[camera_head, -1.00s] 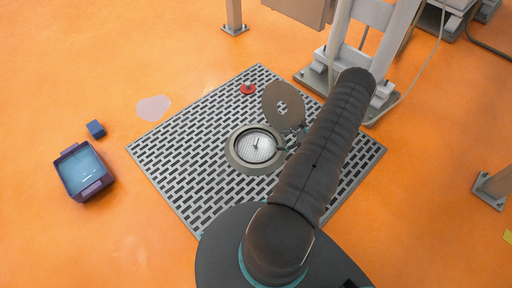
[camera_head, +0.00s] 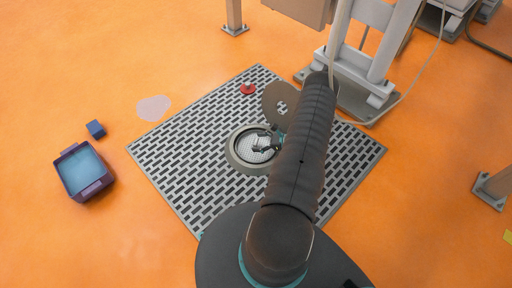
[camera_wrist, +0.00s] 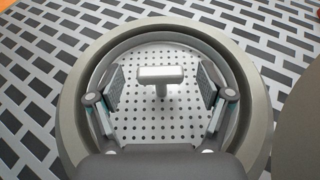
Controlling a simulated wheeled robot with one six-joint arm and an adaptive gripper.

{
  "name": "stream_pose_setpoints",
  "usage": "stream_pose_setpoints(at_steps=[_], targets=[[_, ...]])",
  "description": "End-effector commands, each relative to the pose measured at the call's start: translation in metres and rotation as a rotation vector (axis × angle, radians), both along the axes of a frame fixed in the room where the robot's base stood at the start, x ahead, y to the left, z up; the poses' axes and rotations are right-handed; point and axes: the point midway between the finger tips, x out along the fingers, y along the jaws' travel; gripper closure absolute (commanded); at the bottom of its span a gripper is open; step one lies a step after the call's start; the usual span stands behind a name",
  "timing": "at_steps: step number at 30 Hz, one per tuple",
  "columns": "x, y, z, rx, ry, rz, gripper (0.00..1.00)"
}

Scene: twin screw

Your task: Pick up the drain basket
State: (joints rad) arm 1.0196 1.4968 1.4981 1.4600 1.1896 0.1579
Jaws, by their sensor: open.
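The drain basket (camera_wrist: 162,116) is a pale perforated disc with an upright T-shaped handle (camera_wrist: 160,75), inside a round grey drain ring (camera_wrist: 262,110). In the head view the basket (camera_head: 250,154) sits within the ring (camera_head: 234,160) set in the grating, partly hidden by my gripper (camera_head: 266,145). In the wrist view my gripper (camera_wrist: 161,88) is open. One finger stands on each side of the handle, with a clear gap to it on both sides. How far the fingertips are above the basket is hard to tell.
A brown round cover (camera_head: 272,98) stands tilted behind the drain. A red knob (camera_head: 248,89) is on the grating (camera_head: 180,140). A purple bin with blue contents (camera_head: 107,184) and a blue block (camera_head: 95,129) are at left. A white metal frame (camera_head: 350,72) stands behind my arm.

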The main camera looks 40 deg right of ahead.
Motion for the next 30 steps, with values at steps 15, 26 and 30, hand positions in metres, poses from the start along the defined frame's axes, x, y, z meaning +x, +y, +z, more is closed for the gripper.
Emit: stream_pose_setpoints(at_steps=[15,26,30], targets=[[0.003,0.002,-0.002,0.000,0.000,0.000,0.86],[0.003,0.002,0.001,0.001,-0.001,0.000,0.93],[0.003,0.001,0.011,-0.001,-0.002,-0.001,0.93]])
